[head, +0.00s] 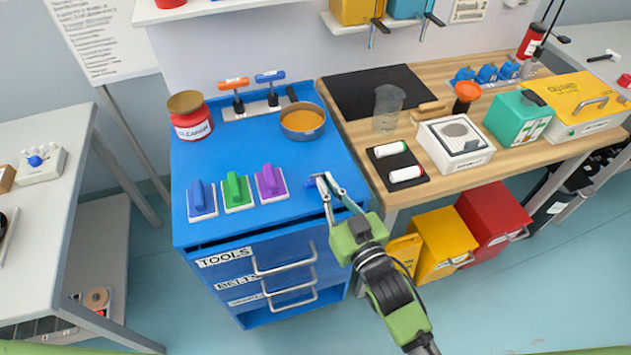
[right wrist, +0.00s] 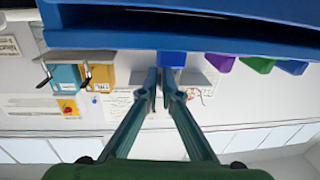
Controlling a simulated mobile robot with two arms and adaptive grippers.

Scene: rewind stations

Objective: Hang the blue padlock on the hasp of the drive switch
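My right gripper (head: 327,181) is low over the right front of the blue cart top, fingers pointing away from me. Its fingertips (right wrist: 161,82) are close together in the right wrist view. A small blue thing (right wrist: 172,58) is right at the tips, partly hidden by the fingers; I cannot tell if it is gripped or is the padlock. Several small blue lock-like pieces (head: 487,73) stand at the back of the wooden bench. A pale box with a blue knob (head: 40,160) on the left table may be the drive switch; its hasp is not clear. My left gripper is out of view.
Blue (head: 201,200), green (head: 237,191) and purple (head: 271,183) handled pieces stand in a row left of my gripper. Behind are a red jar (head: 192,122), a bowl (head: 302,121) and two T-handled tools. Floor separates the cart from the left table (head: 60,215).

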